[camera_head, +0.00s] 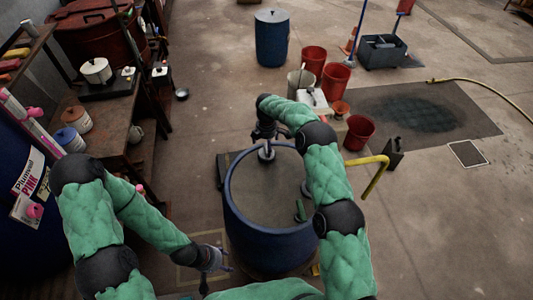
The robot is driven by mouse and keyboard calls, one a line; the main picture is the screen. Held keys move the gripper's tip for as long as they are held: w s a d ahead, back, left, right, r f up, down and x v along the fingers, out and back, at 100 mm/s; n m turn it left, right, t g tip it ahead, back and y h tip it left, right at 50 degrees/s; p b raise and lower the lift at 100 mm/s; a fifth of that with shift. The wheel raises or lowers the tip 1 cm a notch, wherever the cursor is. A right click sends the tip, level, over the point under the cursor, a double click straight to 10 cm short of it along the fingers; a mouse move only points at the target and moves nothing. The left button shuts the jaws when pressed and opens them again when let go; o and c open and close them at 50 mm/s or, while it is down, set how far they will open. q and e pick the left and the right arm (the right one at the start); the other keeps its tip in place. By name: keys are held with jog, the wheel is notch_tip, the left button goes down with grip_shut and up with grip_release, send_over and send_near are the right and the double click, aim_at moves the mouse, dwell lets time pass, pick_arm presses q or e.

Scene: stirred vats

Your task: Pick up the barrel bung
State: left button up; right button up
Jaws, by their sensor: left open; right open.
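A large blue open vat (231,210) stands in the middle, with a dull brownish surface inside. My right gripper (265,138) points down over the vat's far rim. A small pale grey round piece (266,154) shows right below its fingers; I cannot tell whether it is the barrel bung or whether they touch. A small green piece (300,211) shows inside the vat near its right side, too small to identify. My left gripper (217,276) is open and empty, low to the left of the vat's front.
A cluttered wooden bench (105,125) with pots runs along the left. A yellow bent pipe (376,171) rises right of the vat. Red buckets (357,132), a blue barrel (271,40) and a grey mop bucket (381,51) stand behind. The floor left of the vat is mostly clear.

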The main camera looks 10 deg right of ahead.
aim_at(266, 148)
jog(key=shift+f, duration=2)
jog(key=c, duration=1.2)
jog(key=shift+r, duration=0.1)
